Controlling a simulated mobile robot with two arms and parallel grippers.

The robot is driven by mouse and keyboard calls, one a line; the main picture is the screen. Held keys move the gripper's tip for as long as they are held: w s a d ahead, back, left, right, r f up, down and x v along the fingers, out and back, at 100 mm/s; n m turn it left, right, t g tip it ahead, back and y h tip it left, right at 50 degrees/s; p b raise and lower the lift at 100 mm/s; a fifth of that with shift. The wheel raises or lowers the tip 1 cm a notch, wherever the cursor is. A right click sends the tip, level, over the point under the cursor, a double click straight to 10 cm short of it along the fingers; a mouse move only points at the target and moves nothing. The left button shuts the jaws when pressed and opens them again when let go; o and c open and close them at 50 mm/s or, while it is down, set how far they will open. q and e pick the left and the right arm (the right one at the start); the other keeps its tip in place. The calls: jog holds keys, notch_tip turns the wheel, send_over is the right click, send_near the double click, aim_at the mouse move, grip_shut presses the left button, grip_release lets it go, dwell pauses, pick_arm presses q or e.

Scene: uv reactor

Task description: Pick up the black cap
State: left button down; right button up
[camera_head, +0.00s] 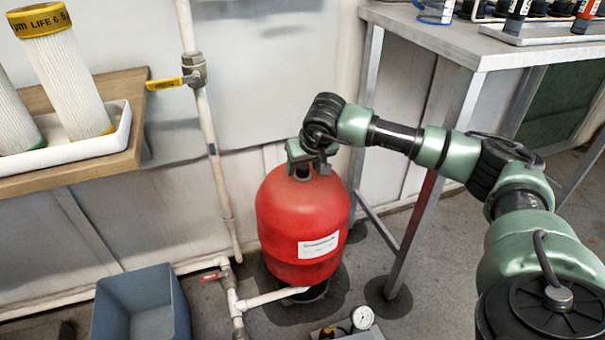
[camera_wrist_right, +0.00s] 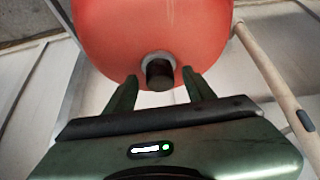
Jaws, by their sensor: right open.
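The red tank (camera_head: 302,222) stands upright on the floor near the wall, with a white label on its front. The black cap (camera_wrist_right: 160,74) sits on top of the tank, in a pale collar, in the right wrist view. My right gripper (camera_head: 306,168) is at the tank's top in the head view, reaching in from the right. Its two fingers are open, one on each side of the cap in the wrist view, with gaps between them and the cap. In the head view the arm and fingers mostly hide the cap. My left gripper is not in view.
A white pipe (camera_head: 205,130) with a yellow-handled valve runs down the wall left of the tank. A metal table (camera_head: 490,50) stands at right. A grey bin (camera_head: 140,305) and a pressure gauge (camera_head: 362,317) are low in front. A wooden shelf (camera_head: 100,150) holds white filters at left.

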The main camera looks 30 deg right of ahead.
grip_shut()
jog(key=shift+r, duration=0.1)
